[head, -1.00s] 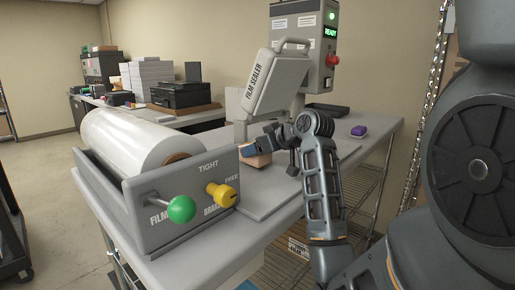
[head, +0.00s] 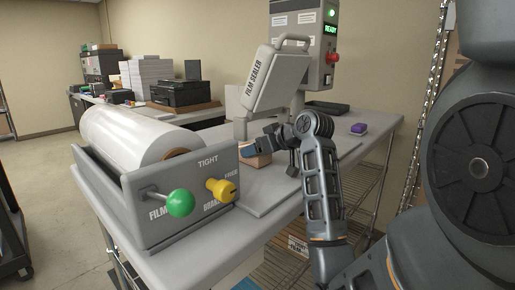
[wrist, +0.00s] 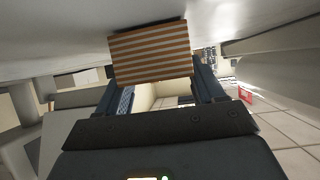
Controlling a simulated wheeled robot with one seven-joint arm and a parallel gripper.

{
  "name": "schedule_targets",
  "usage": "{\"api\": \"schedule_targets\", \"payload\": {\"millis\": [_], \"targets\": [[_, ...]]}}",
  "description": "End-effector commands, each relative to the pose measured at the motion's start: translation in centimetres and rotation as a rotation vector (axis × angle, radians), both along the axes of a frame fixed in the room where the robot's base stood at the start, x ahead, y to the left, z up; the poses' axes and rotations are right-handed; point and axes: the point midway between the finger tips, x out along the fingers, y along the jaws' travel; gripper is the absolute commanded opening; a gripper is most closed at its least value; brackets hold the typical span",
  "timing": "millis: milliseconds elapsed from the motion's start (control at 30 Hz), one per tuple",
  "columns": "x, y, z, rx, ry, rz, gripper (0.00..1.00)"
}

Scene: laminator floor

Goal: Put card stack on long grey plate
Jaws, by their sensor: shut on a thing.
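The card stack (head: 257,160) is a small tan block below my gripper (head: 266,143) in the head view, near the foot of the film sealer. In the wrist view the stack (wrist: 150,55) shows orange and white stripes and sits between the fingertips of my gripper (wrist: 160,88), which is shut on it. The long grey plate (head: 262,199) lies flat on the table, to the right of the roll holder and running back beneath my arm. My forearm hides part of it. I cannot tell whether the stack touches the surface below.
The film sealer (head: 272,80) stands close behind my gripper. The film roll holder (head: 180,205), with green and yellow knobs, fills the table's front left. A purple block (head: 359,128) and a dark tray (head: 326,108) lie at the back right.

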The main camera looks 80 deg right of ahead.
Motion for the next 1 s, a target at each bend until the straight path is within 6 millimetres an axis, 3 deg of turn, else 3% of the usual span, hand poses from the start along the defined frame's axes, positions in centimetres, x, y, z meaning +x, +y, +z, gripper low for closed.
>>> {"api": "schedule_targets", "payload": {"millis": [133, 167, 433, 767, 1000], "targets": [[0.0, 0.0, -0.3, -0.001, -0.001, 0.000, 0.27], [0.0, 0.0, -0.2, -0.001, -0.001, 0.000, 0.71], [0.0, 0.0, -0.2, 0.000, 0.000, 0.000, 0.97], [-0.4, 0.2, 0.0, 0.000, -0.001, -0.001, 0.98], [-3.0, 1.8, 1.6, -0.002, -0.002, -0.003, 0.98]]}}
